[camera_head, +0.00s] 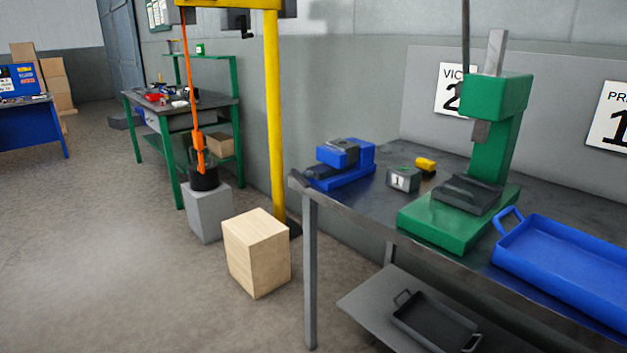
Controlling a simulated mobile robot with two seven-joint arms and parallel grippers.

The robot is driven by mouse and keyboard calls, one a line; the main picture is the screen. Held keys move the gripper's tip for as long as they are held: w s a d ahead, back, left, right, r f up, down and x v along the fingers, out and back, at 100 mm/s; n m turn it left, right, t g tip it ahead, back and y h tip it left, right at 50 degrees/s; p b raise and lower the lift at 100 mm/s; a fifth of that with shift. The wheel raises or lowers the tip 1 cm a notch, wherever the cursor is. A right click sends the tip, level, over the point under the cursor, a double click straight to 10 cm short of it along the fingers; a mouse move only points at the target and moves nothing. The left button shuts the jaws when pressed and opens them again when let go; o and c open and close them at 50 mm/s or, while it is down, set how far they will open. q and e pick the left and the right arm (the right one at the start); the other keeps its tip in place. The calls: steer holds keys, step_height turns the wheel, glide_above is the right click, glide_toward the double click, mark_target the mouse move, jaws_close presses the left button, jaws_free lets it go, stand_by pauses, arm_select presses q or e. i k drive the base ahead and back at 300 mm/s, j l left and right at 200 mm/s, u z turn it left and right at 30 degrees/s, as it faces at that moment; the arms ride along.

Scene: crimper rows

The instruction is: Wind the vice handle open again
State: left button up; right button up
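The blue vice (340,166) stands on the dark workbench (362,196), near its left end. A grey block sits at the top of the vice between its blue parts; I cannot tell whether the jaws touch it. A dark bar (299,181) at the bench's left corner, by the front of the vice, looks like the vice handle; its turn angle is too small to read. Neither of my grippers is in view.
Right of the vice are a small grey box marked 1 (403,179), a yellow item (426,164), a green press (488,140) and a blue tray (570,262). A wooden block (256,252) and yellow post (273,120) stand left of the bench. The left floor is open.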

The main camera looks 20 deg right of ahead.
mark_target(303, 178)
steer(key=i+j+z, duration=0.15)
steer(key=z, duration=0.25)
steer(key=i+j+z, duration=0.2)
steer(key=z, duration=0.25)
steer(key=i+j+z, duration=0.15)
steer(key=j, duration=0.2)
steer(key=i+j+z, duration=0.15)
steer(key=j, duration=0.25)
steer(key=i+j, duration=0.25)
steer(key=j, duration=0.15)
steer(key=i+j+z, duration=0.1)
steer(key=j, duration=0.25)
steer(key=i, duration=0.1)
